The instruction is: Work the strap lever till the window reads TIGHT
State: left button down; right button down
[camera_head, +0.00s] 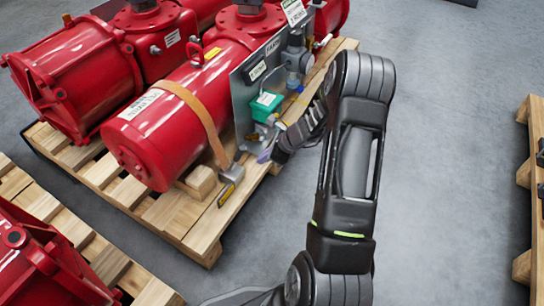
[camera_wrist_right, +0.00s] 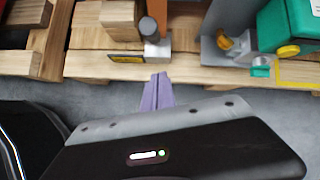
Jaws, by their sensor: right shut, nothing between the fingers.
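An orange-brown strap (camera_head: 203,115) runs over the red cylinder down to a small grey metal ratchet (camera_head: 232,174) at the pallet edge. The ratchet (camera_wrist_right: 157,48) has a dark round-topped part (camera_wrist_right: 150,28), perhaps the lever's end; I cannot tell for sure. A black and yellow plate (camera_head: 226,194) sits beside it, and also shows in the wrist view (camera_wrist_right: 127,57); its wording is too small to read. My right gripper (camera_head: 265,156) has purple fingertips, shut and empty, just right of the ratchet. In the wrist view the fingertips (camera_wrist_right: 161,76) are below the ratchet, apart from it. My left gripper is not in view.
The red actuator (camera_head: 158,135) lies on a wooden pallet (camera_head: 205,238). A grey panel (camera_head: 243,100) with a green box (camera_head: 265,106) and fittings stands close to my right gripper. Other loaded pallets stand left and right. Grey floor (camera_head: 450,150) is clear to the right.

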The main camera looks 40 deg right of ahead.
aim_at(237, 159)
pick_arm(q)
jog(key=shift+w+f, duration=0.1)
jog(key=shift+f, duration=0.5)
pick_arm(e)
jog(key=w+a, duration=0.1)
jog(key=w, duration=0.1)
jog(key=w+a, duration=0.1)
jog(key=w, duration=0.1)
jog(key=shift+a+r, duration=0.15)
jog(key=shift+a, duration=0.05)
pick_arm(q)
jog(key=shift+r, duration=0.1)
